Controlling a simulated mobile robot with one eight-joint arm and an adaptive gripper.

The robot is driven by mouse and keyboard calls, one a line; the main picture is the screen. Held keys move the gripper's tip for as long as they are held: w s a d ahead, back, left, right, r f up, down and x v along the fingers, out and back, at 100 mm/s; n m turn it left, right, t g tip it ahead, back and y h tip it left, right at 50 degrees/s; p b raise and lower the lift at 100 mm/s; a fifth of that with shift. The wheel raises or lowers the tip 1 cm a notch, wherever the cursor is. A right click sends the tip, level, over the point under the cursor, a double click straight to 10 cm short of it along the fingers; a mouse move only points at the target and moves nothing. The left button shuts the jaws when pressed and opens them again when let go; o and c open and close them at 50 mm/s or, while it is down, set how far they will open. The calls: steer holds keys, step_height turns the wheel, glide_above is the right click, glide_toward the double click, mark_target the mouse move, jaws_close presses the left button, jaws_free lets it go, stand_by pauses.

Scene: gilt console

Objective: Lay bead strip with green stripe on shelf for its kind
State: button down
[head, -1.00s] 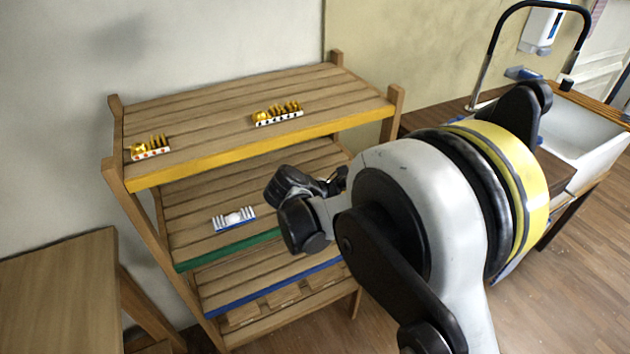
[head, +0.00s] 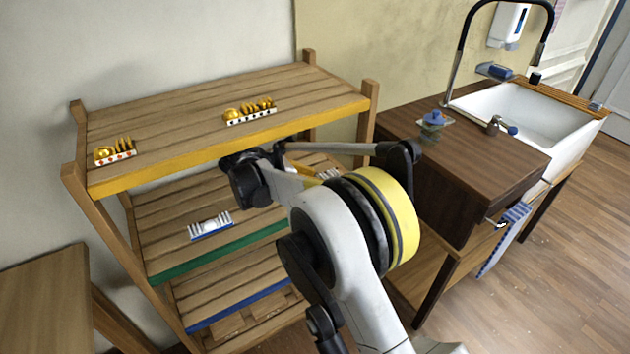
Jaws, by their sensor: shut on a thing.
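My gripper (head: 250,175) is in front of the wooden shelf unit, near the top shelf's yellow front edge (head: 230,150). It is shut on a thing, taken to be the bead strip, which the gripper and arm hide. No green stripe on a strip shows. The middle shelf has a green front edge (head: 215,252), the lower one a blue edge (head: 240,305). Two strips with gold pieces, one left (head: 115,152) and one right (head: 250,110), lie on the top shelf. A white strip with a blue base (head: 211,225) lies on the middle shelf. Another white piece (head: 329,174) shows partly behind my arm.
A dark wooden counter (head: 470,155) with a white sink (head: 530,120) and a tall black tap stands right of the shelves. A wooden table (head: 45,300) is at the lower left. Shelf posts (head: 368,115) rise at the corners. The top shelf's middle is clear.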

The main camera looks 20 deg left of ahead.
steer(key=c, duration=1.2)
jaws_free()
steer(key=shift+f, duration=0.1)
steer(key=shift+a+r, duration=0.1)
steer(key=shift+r, duration=0.2)
steer(key=p+v, duration=0.2)
steer(key=v, duration=0.1)
steer(key=shift+r, duration=0.1)
steer(key=s+a, duration=0.2)
steer(key=s+a+p, duration=0.1)
steer(key=s+a, duration=0.1)
steer(key=s, duration=0.1)
steer(key=s+a+p, duration=0.1)
steer(key=s+a, duration=0.2)
steer(key=shift+s, duration=0.1)
steer(key=shift+s+a+f, duration=0.25)
steer(key=shift+s+a, duration=0.05)
steer(key=shift+s, duration=0.1)
